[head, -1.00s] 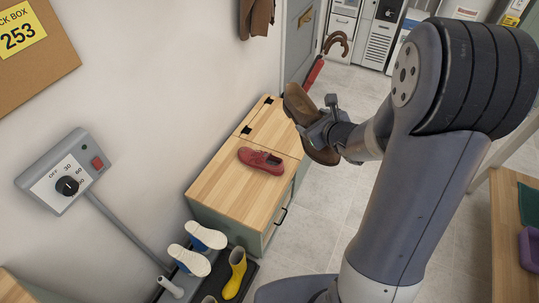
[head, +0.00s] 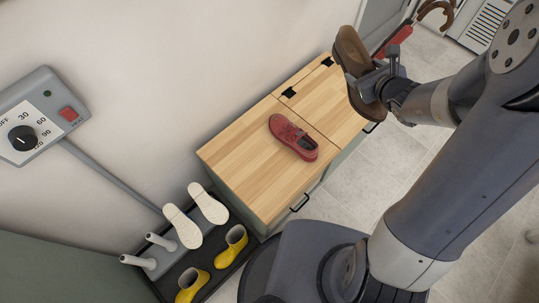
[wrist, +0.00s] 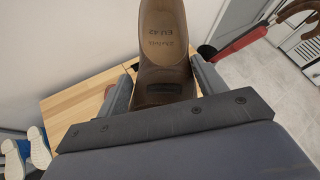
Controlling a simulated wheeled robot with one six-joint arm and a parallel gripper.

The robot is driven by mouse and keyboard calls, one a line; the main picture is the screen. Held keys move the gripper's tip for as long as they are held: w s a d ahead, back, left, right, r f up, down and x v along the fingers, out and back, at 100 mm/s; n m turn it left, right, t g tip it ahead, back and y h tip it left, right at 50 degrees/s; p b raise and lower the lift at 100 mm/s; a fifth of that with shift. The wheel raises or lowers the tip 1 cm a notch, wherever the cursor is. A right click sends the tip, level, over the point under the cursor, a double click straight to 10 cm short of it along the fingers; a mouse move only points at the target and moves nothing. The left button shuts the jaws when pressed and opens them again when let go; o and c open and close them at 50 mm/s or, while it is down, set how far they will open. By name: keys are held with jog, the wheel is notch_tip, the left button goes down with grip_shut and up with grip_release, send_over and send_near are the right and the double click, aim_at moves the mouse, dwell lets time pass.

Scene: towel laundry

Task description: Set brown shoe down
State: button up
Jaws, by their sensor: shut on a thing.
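My gripper (head: 376,78) is shut on the brown shoe (head: 351,52) and holds it up in the air near the far end of the wooden-topped cabinet (head: 250,165). In the wrist view most of the red shoe is hidden behind my gripper.
A dark tray (head: 165,285) left of the cabinet holds yellow boots (head: 232,246) and white-soled shoes (head: 208,205) on pegs. A control box (head: 40,115) is on the wall. A red umbrella (head: 394,40) is behind the brown shoe. The cabinet top left of the red shoe is bare.

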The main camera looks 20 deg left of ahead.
jog(key=s+a+f+n+g+y+b, duration=0.2)
jog(key=s+a+f+n+y+b, duration=0.1)
jog(key=a+f+b, duration=1.05)
jog(key=n+g+y+b, duration=0.2)
jog(key=n+g+b, duration=0.1)
jog(key=b, duration=0.9)
send_over(272, 154)
notch_tip(272, 154, down, 15)
notch_tip(272, 154, down, 10)
jog(key=b, duration=0.4)
jog(key=shift+s+r+b, duration=0.1)
jog(key=shift+r+b, duration=0.15)
jog(key=shift+b, duration=0.1)
jog(key=shift+f, duration=0.1)
jog(key=o, duration=1.3)
jog(key=shift+o, duration=0.2)
